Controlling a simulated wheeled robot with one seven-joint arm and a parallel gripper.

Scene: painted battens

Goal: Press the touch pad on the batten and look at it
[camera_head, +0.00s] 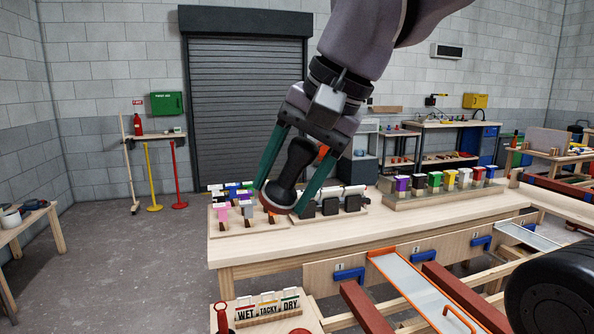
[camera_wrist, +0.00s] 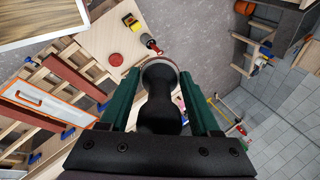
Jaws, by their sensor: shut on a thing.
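My gripper (camera_head: 283,196) is shut on a black-handled touch pad (camera_head: 296,165). The pad has a round, reddish-brown rim at its lower end. In the wrist view the touch pad (camera_wrist: 160,108) sits between the green fingers of my gripper (camera_wrist: 158,76), its disc pointing away from me; its face is hidden. Red-brown painted battens (camera_head: 365,309) lie on a wooden rack at the lower right, and they also show at the left of the wrist view (camera_wrist: 76,79). The pad is apart from the battens. A small stand marked WET, TACKY and DRY (camera_head: 268,311) is at the bottom.
A long wooden bench (camera_head: 330,247) crosses the middle, bearing colored blocks (camera_head: 435,181) and black-handled items. An orange-edged tray (camera_head: 412,284) lies between battens. A red disc (camera_wrist: 115,60) lies on a side board. A black rounded object (camera_head: 555,290) fills the lower right corner.

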